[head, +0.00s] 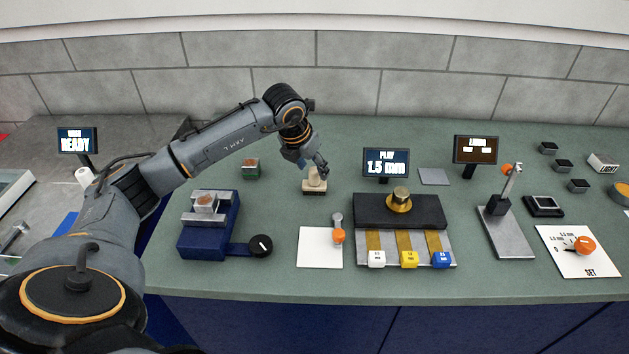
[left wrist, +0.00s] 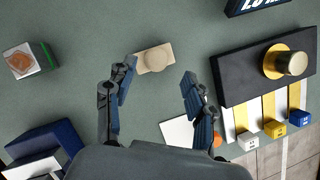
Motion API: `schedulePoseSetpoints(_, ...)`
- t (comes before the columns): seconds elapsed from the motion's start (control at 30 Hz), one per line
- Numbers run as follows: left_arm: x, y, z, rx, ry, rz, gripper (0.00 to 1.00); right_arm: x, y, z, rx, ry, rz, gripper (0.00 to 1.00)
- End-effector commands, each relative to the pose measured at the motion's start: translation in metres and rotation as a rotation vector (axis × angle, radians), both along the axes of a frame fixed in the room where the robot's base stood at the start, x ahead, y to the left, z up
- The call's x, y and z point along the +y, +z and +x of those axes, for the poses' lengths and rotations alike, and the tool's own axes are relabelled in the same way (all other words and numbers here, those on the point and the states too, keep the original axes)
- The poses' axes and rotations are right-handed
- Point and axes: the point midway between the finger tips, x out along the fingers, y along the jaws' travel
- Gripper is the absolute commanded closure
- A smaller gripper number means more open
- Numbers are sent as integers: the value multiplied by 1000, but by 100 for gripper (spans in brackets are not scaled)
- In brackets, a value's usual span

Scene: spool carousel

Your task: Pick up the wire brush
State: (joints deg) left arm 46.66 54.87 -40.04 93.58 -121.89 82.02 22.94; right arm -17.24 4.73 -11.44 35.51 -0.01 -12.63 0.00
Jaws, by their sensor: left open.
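The wire brush (head: 315,186) appears to be the small beige block with a rounded knob on top and a dark underside. It stands on the green bench top, left of the dark block with the brass knob. In the left wrist view the brush (left wrist: 154,60) lies just beyond the fingertips, roughly between their lines. My left gripper (head: 317,165) is just above the brush in the head view, and its fingers partly overlap the knob. In the left wrist view my left gripper (left wrist: 157,78) is open with nothing between its fingers. My right gripper is not in view.
A green-sided metal block (head: 251,168) stands left of the brush. A blue fixture (head: 192,240) with a black knob is at front left. A white plate (head: 318,258) with an orange-knobbed lever lies in front. The dark gauge block (head: 372,210) is to the right, below a display (head: 386,162).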

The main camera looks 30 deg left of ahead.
Motion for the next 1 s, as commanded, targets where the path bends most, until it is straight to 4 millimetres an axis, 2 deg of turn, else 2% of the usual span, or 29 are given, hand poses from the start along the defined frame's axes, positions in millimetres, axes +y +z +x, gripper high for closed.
schedulePoseSetpoints(0.27, 7, -26, 13, 4, 2, -2, 46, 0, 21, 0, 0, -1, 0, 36)
schedulePoseSetpoints(0.4, 6, -43, 20, 1, 1, -3, 46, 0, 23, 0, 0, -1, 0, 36)
schedulePoseSetpoints(0.7, 6, -49, 22, 0, 0, -1, 46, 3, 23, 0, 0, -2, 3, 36)
schedulePoseSetpoints(0.97, 6, -49, 22, 0, 0, -1, 99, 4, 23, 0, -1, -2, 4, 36)
schedulePoseSetpoints(1.0, 6, -49, 22, 1, 0, -1, 100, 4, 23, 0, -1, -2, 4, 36)
